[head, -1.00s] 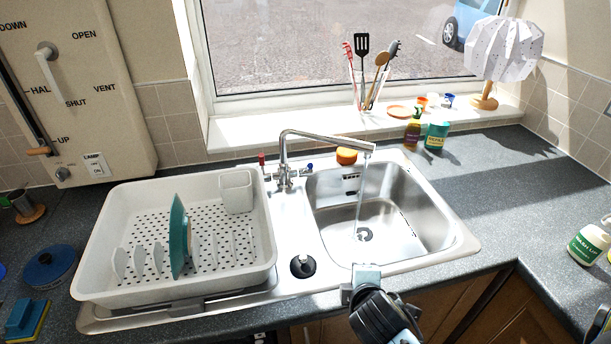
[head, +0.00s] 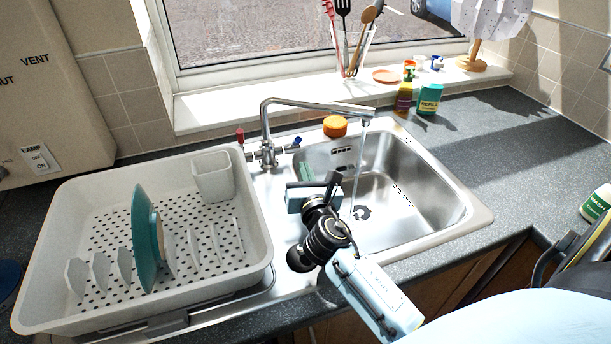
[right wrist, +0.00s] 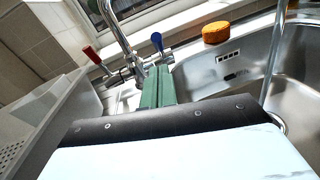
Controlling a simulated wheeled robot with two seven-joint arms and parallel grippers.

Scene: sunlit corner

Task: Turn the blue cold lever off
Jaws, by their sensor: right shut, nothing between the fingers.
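The tap (head: 268,140) stands behind the sink, and water (head: 360,165) runs from its spout into the basin. Its blue cold lever (head: 297,141) is on the right of the tap body; it also shows in the right wrist view (right wrist: 157,43), sticking upward. The red lever (head: 240,136) is on the left and also shows in the right wrist view (right wrist: 92,54). My right gripper (head: 306,171) is over the left edge of the basin, in front of and below the blue lever. Its green fingers (right wrist: 158,76) are shut and empty, pointing towards the tap, apart from the lever. My left gripper is not in view.
A white dish rack (head: 60,210) with a teal plate (head: 144,240) stands left of the tap. An orange sponge-like object (head: 335,126) sits behind the basin. Bottles (head: 429,99) stand by the sill. The counter right of the sink is mostly clear.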

